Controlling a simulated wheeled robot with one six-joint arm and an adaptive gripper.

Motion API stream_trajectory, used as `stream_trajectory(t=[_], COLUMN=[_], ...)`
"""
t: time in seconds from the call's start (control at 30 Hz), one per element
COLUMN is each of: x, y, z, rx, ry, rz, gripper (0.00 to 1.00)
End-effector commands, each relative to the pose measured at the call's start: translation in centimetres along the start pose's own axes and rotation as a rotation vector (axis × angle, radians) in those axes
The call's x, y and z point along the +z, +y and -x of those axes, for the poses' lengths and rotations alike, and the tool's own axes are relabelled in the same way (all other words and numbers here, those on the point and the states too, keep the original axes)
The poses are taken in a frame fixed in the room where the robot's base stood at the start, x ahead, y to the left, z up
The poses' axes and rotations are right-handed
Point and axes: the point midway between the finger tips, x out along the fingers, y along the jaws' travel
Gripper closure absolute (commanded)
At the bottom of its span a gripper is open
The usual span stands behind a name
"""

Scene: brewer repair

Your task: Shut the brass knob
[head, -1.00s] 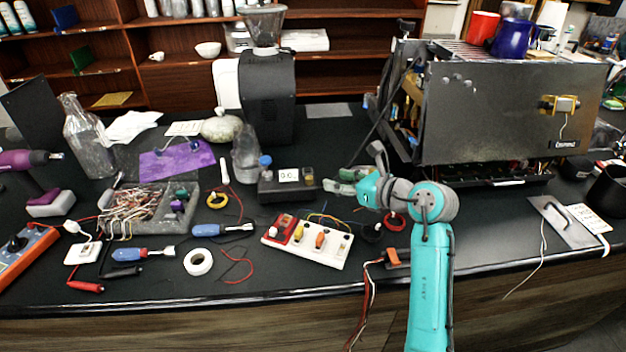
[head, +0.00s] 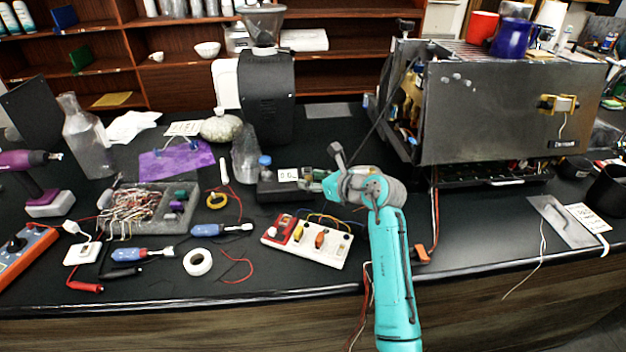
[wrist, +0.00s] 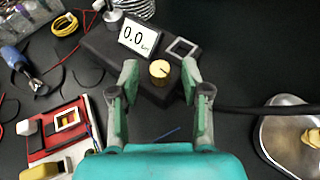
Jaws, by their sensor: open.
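The brass knob (wrist: 159,72) is a small round gold knob on top of a dark box (wrist: 100,45) with a display reading 0.0, seen in the wrist view. My gripper (wrist: 159,78) is open, with one green-grey finger on each side of the knob in that view. I cannot tell how high the fingertips are above it or whether they touch it. In the head view the dark box (head: 268,190) stands mid-bench, and my gripper (head: 313,175) is at its right end. The knob is hidden or too small to make out there.
A white board with a red block (head: 305,242) lies in front of the box. A large metal machine (head: 490,110) stands to the right. A metal dish (wrist: 290,140) shows at right in the wrist view.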

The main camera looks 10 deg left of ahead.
Motion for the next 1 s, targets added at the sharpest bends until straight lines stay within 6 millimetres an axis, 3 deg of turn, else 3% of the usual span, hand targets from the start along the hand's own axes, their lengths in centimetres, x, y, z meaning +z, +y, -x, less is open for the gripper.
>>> stream_trajectory(t=[0.27,0.47,1.0], x=[0.04,0.04,0.01], y=[-0.02,-0.03,0.2], z=[-0.13,-0.11,-0.13], rx=[-0.001,-0.001,-0.122], ry=[-0.001,-0.001,0.0], rz=[0.0,0.0,-0.05], gripper=[0.53,1.0,1.0])
